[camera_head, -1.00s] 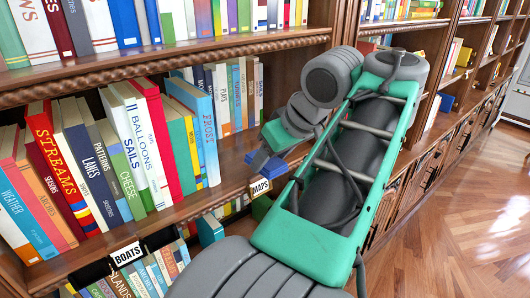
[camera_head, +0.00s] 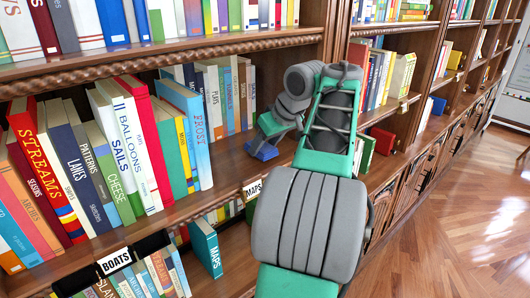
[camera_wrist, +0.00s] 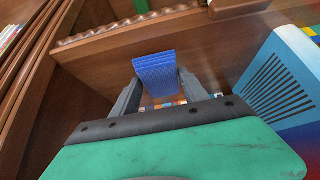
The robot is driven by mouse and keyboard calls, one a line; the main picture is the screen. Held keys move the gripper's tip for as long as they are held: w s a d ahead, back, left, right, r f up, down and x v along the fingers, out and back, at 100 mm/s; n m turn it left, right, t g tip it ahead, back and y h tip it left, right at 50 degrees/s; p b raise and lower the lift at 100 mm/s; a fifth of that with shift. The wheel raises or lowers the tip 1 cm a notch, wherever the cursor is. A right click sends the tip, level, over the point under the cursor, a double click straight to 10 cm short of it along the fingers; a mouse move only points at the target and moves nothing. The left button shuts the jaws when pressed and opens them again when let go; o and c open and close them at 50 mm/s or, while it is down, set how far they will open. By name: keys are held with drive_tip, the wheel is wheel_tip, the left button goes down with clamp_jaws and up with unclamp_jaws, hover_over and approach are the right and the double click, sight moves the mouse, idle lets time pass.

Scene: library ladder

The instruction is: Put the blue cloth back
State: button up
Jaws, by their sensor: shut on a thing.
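The blue cloth (camera_wrist: 156,74) is a small folded block with stacked layers. In the wrist view my gripper (camera_wrist: 157,92) is shut on it, one grey finger on each side. In the head view the blue cloth (camera_head: 262,150) shows at the end of my gripper (camera_head: 264,142), low over the middle shelf, right of the book marked FROST and behind the MAPS label. Whether the cloth touches the shelf board I cannot tell.
A row of books (camera_head: 130,150) fills the middle shelf to the left. Shelf labels MAPS (camera_head: 253,189) and BOATS (camera_head: 115,261) hang on the front edge. A wooden upright (camera_head: 334,35) stands right of my gripper. A light blue book (camera_wrist: 285,80) is close on the right in the wrist view.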

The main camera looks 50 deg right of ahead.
drive_tip(key=shift+w+d+f, duration=0.1)
drive_tip(key=shift+w+f, duration=0.05)
drive_tip(key=shift+f, duration=0.35)
drive_tip(key=shift+f, duration=0.25)
drive_tip(key=o, duration=1.2)
drive_tip(key=shift+r+p, duration=0.3)
drive_tip(key=shift+r, duration=0.05)
drive_tip(key=shift+p+v, duration=2.5)
drive_tip(key=shift+v, duration=3.45)
